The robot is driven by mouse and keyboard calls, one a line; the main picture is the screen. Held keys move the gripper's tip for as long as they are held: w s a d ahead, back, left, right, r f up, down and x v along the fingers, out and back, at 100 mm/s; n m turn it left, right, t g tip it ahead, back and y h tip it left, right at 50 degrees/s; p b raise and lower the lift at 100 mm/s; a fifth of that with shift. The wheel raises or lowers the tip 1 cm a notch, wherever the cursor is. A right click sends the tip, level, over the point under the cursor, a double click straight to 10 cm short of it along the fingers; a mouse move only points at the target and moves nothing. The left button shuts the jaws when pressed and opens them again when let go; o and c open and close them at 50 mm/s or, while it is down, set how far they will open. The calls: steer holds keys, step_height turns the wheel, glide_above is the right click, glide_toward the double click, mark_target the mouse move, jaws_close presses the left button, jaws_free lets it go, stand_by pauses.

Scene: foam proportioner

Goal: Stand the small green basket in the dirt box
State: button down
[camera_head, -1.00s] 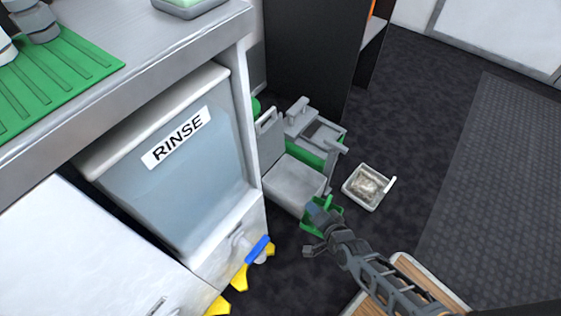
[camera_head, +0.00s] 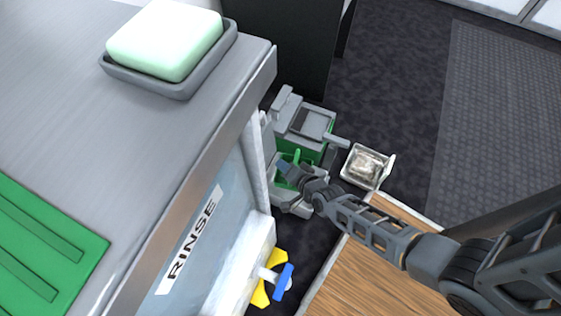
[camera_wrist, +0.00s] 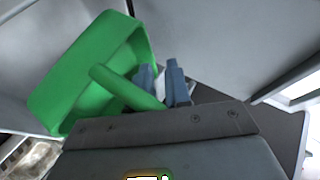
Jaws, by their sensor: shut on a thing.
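My gripper (camera_head: 284,167) is shut on the small green basket (camera_head: 297,158). In the wrist view the basket (camera_wrist: 90,70) hangs tilted at the left, its bar-like handle running to between my blue-grey fingertips (camera_wrist: 162,82). In the head view the basket appears over the grey and green machine on the floor; my wrist hides part of it, and I cannot tell whether it touches the machine. The dirt box (camera_head: 388,172) looks to be the pale, shallow box with brownish contents on the dark floor, right of the basket. The basket is apart from it.
The grey counter (camera_head: 190,130) with a soap dish (camera_head: 168,90) and a RINSE bin (camera_head: 195,245) fills the left. The grey and green machine (camera_head: 305,122) stands beside the counter. A yellow and blue valve (camera_head: 272,282) sticks out low. Dark floor lies clear beyond the dirt box.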

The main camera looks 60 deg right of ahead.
steer(key=shift+s+f, duration=0.15)
steer(key=shift+f, duration=0.3)
step_height(320, 180, down, 12)
steer(key=b, duration=1)
steer(key=shift+r+b, duration=0.2)
steer(key=shift+b, duration=0.15)
steer(key=shift+f, duration=0.1)
steer(key=shift+s+a+f, duration=0.25)
steer(key=shift+s+a, duration=0.1)
steer(key=shift+s, duration=0.2)
stand_by(0.4)
steer(key=shift+r, duration=0.2)
steer(key=shift+w+r+p, duration=0.1)
steer(key=shift+r+p, duration=0.6)
steer(key=shift+r, duration=0.05)
steer(key=shift+w+r, duration=0.15)
steer(key=shift+w, duration=0.5)
steer(key=shift+d+r, duration=0.15)
stand_by(0.5)
